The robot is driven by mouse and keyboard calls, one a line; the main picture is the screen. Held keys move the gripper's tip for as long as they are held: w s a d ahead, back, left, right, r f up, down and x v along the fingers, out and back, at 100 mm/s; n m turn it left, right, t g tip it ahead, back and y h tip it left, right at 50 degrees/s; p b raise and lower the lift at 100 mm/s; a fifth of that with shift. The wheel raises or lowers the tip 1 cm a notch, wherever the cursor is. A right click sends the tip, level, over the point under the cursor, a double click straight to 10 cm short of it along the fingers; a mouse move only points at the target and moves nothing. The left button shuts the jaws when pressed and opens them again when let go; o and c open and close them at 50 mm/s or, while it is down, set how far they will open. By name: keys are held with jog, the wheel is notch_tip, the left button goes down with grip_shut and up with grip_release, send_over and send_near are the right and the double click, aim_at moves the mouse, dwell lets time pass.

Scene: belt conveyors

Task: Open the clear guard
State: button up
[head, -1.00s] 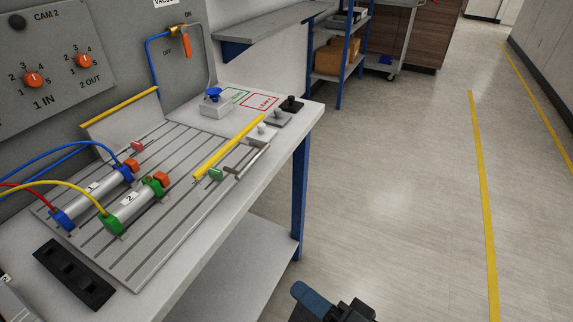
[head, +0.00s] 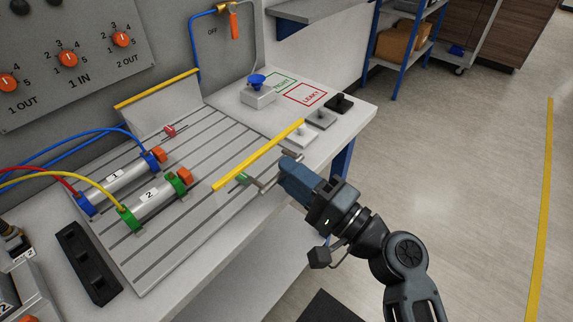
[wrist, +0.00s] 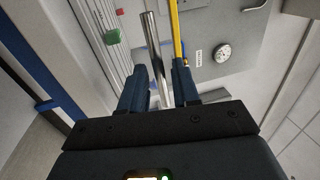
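The clear guard's yellow edge strip (head: 258,155) runs along the front of the slotted plate; its see-through panel is hard to make out. A metal bar handle (head: 266,184) sits beside this strip, on its outer side. My gripper (head: 284,172) is at the bench's front edge, by the handle, and hides part of it. In the wrist view the handle (wrist: 152,35) runs between the two open fingers, with a gap visible to each side. The yellow strip (wrist: 176,35) shows beyond the right finger. I cannot tell whether either finger touches the handle.
Cylinders 1 (head: 115,178) and 2 (head: 152,202), with hoses, lie on the slotted plate (head: 170,240). The floor (head: 460,150) at right is clear.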

jog(key=shift+x, duration=0.8)
jog(key=shift+c, duration=0.4)
grip_shut()
